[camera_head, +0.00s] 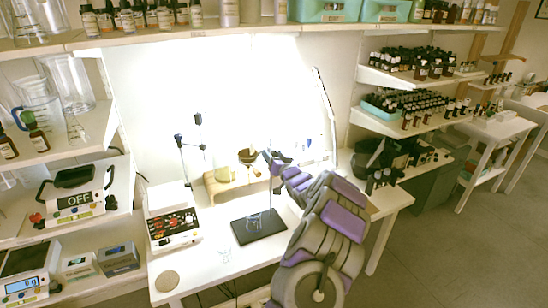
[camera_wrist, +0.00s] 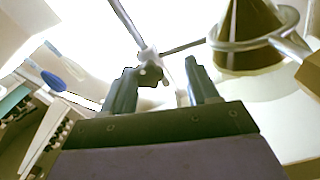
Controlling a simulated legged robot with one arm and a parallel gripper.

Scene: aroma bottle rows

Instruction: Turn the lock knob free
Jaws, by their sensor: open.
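In the wrist view my gripper (camera_wrist: 163,76) has its two dark fingers apart. A light grey clamp with a small knob (camera_wrist: 150,72) sits at the fingertips, closer to the left finger. I cannot tell whether that finger touches it. The clamp is on a metal rod (camera_wrist: 182,47) that leads to a ring (camera_wrist: 285,40) holding a brown-gold vessel (camera_wrist: 250,22). In the head view my gripper (camera_head: 272,160) is at the stand above the black base plate (camera_head: 262,228). The knob is too small to make out there.
Shelves with bottles flank the table.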

